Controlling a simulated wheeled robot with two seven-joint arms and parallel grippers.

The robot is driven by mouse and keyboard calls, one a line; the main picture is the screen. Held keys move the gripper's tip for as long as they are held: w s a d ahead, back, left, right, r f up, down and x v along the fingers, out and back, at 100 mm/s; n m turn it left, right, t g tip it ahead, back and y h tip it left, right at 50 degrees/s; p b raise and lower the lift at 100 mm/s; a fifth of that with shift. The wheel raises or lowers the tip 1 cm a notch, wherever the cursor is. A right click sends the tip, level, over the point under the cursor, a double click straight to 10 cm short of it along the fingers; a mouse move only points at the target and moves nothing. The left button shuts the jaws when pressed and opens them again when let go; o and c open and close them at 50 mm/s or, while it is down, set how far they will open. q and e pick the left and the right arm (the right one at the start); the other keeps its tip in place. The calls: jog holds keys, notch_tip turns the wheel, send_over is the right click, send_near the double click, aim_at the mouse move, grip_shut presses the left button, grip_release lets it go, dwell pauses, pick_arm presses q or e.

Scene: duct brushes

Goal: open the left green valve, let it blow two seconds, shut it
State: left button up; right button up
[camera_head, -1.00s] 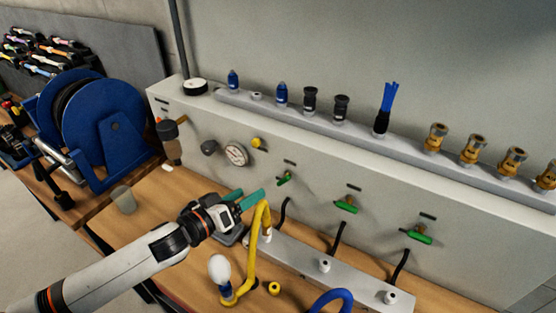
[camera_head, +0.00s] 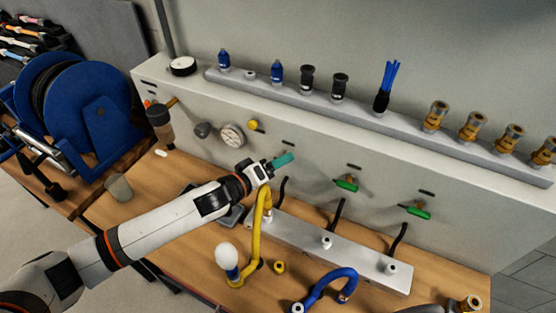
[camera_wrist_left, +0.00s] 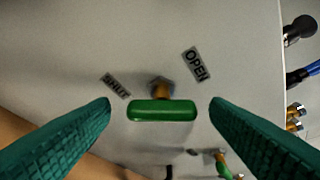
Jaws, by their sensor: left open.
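The left green valve shows in the left wrist view as a green bar handle (camera_wrist_left: 162,110) on a brass stem, lying level across the picture. A SHUT label (camera_wrist_left: 116,86) is to its upper left and an OPEN label (camera_wrist_left: 196,64) to its upper right. My left gripper (camera_head: 290,158) is open at the panel, and in the head view it hides this valve. In the wrist view its teal fingers (camera_wrist_left: 160,112) stand on either side of the handle, with gaps at both ends. My right gripper is not in view.
Two more green valves, the middle one (camera_head: 346,184) and the right one (camera_head: 418,212), sit on the grey panel (camera_head: 310,150). A yellow hose (camera_head: 258,235) rises close below my left gripper. A metal rail (camera_head: 300,240) and a blue hose (camera_head: 335,280) lie on the bench.

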pick_arm(q)
jog(key=shift+w+d+f, duration=0.1)
jog(key=shift+w+d, duration=0.25)
jog(key=shift+d, duration=0.05)
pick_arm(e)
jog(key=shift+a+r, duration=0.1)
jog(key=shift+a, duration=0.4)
pick_arm(q)
jog(key=c, duration=1)
jog(key=shift+s+d+m+t+y+p, duration=0.1)
jog(key=shift+m+t+y+p, duration=0.15)
jog(key=shift+m+y+p, duration=1.2)
jog(key=shift+d+m+t+y+p, duration=0.1)
jog(key=shift+m+t+y+p, duration=0.15)
jog(key=shift+m+y+p, duration=1.2)
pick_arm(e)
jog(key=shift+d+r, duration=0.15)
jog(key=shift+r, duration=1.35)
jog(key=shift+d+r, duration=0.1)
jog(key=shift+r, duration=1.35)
pick_arm(q)
jog(key=shift+m+h, duration=0.3)
jog(key=shift+m, duration=0.6)
jog(key=o, duration=1)
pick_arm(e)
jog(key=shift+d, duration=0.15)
